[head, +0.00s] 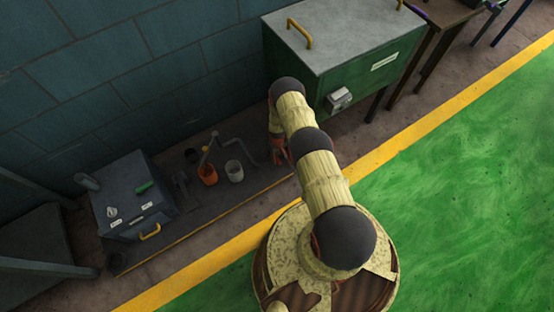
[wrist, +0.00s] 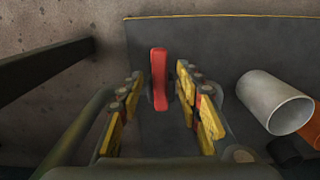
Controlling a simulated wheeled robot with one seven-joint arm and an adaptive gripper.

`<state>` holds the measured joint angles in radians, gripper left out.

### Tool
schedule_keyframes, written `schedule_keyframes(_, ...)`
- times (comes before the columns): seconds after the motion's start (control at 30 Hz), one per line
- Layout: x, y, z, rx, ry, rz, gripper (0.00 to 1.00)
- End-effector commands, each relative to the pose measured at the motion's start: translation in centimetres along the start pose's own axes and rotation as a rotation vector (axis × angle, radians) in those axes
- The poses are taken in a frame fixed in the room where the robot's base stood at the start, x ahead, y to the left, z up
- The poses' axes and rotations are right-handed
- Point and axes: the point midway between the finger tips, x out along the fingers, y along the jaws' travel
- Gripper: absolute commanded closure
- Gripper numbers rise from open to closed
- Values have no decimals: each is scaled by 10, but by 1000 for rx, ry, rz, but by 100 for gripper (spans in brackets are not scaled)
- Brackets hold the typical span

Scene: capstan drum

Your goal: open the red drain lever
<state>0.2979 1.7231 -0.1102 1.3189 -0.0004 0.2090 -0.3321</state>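The red drain lever (wrist: 158,76) stands out as an upright red bar in the wrist view, over a dark grey surface. My gripper (wrist: 160,95) is open, with its yellow and red fingers on either side of the lever. Gaps show between the lever and both fingers, so it is not clamped. In the head view my gripper (head: 283,155) hangs low beside the green cabinet, partly behind my arm. I cannot make out the lever separately there.
A green cabinet (head: 370,70) stands behind my arm. A dark box (head: 135,195) stands at left. Green floor is open at right.

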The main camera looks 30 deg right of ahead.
Motion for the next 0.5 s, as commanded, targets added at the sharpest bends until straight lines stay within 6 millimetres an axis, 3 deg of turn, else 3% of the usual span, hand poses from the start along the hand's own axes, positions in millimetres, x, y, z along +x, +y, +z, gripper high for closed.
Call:
schedule_keyframes(0.13, 12, 0, 0, 0, 0, 0, 65)
schedule_keyframes(0.5, 13, 0, 0, 0, -1, 0, 69)
